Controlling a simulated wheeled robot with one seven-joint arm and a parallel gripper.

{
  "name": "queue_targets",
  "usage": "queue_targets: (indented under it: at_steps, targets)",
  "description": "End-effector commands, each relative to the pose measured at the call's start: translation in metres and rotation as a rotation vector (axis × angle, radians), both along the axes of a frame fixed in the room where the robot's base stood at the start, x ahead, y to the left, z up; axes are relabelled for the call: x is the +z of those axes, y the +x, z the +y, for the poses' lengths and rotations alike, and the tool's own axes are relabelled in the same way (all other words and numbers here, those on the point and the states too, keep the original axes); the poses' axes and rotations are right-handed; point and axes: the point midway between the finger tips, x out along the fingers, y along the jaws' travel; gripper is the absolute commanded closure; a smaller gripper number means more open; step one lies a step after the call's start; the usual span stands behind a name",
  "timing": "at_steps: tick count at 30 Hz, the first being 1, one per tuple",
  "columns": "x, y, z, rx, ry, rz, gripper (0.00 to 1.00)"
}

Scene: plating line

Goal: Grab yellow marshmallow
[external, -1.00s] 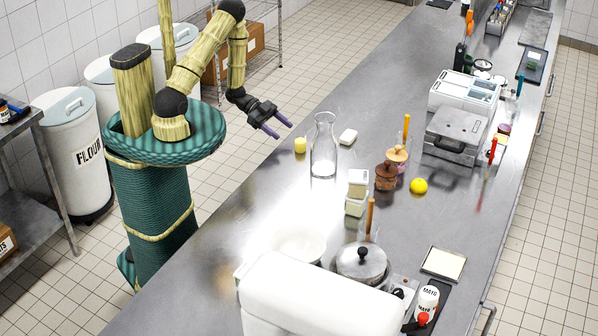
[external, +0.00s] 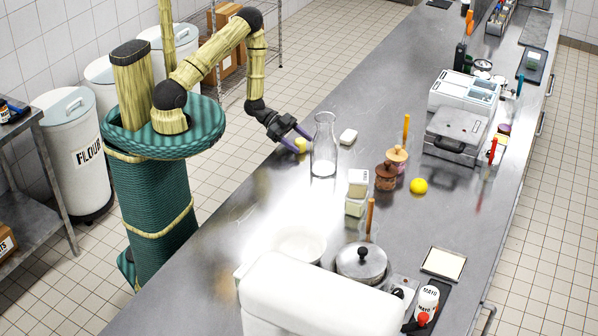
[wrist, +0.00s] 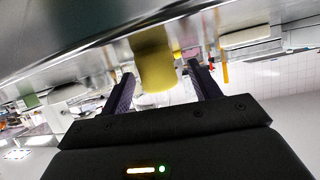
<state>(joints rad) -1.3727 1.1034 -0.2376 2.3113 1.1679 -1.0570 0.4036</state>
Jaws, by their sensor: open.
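The yellow marshmallow (external: 300,145) is a small pale-yellow cylinder on the near left edge of the steel counter, left of a glass bottle. My gripper (external: 303,143) is open, low over the counter edge, with its purple fingers on either side of the marshmallow in the external view. In the wrist view the marshmallow (wrist: 155,66) shows between the two dark fingers (wrist: 161,84), toward their tips. I cannot tell whether either finger touches it.
The clear glass bottle (external: 324,150) stands close to the right of the fingers. A white block (external: 348,136) lies behind it. Stacked pale containers (external: 357,190), brown jars (external: 386,176) and a yellow ball (external: 419,186) stand further right. The counter's front left stretch (external: 235,215) is clear.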

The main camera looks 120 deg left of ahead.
Motion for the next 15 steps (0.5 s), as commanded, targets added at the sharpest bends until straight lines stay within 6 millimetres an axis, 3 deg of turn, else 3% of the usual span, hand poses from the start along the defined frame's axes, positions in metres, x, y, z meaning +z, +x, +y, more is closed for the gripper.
queue_targets:
  at_steps: [3,15]
  targets:
    - [-0.003,0.008,-0.0008,0.0,0.001,0.0,0.38]
    - [-0.0039,0.0088,-0.0015,-0.001,0.001,0.0,0.38]
